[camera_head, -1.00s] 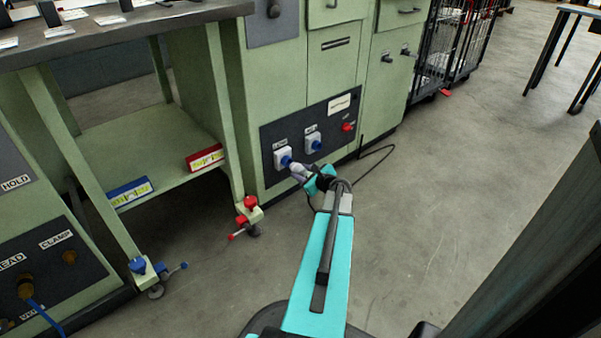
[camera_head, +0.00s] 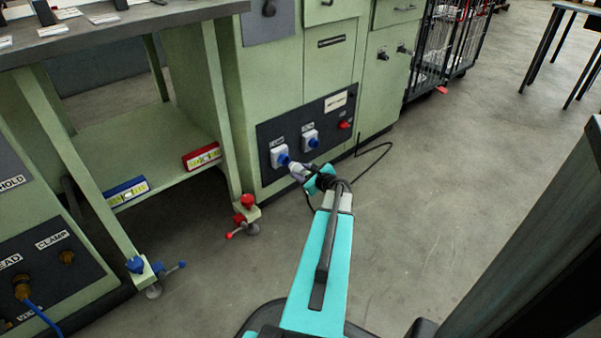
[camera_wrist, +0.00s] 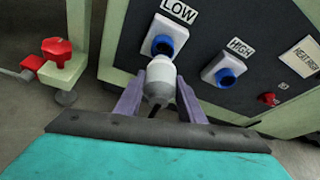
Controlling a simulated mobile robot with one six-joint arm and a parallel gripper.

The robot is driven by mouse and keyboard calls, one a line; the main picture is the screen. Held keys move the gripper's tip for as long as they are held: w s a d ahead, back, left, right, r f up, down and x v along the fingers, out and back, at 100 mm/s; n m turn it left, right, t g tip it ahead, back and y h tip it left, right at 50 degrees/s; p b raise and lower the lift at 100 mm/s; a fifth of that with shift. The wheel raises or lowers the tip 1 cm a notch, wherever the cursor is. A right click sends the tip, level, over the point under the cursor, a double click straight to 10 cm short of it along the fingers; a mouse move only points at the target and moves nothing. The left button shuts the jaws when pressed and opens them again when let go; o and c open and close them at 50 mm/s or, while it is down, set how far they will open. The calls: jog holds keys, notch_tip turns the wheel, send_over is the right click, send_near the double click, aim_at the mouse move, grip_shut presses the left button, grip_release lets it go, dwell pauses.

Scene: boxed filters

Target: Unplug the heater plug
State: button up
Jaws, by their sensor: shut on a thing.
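The heater plug (camera_wrist: 160,76) is a pale grey, rounded plug held between the purple fingers of my gripper (camera_wrist: 157,98). It sits in front of the white, blue-centred LOW socket (camera_wrist: 164,38). Its front end overlaps the lower edge of the blue centre, so I cannot tell whether it still touches the socket. In the head view the plug (camera_head: 298,170) lies just right of and below the LOW socket (camera_head: 280,155), with my gripper (camera_head: 308,178) behind it. A black cable (camera_head: 375,164) loops on the floor to the right.
The similar HIGH socket (camera_wrist: 224,70) is to the right, empty, with a red knob (camera_wrist: 268,98) beyond it. A red clamp foot (camera_wrist: 57,55) of the bench stands to the left. Open floor (camera_head: 430,220) lies to the right.

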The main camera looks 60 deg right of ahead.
jog(key=shift+s, duration=0.1)
jog(key=s+a, duration=0.3)
jog(key=s, duration=0.5)
jog(key=shift+s, duration=0.2)
dwell(0.8)
jog(key=shift+w, duration=0.1)
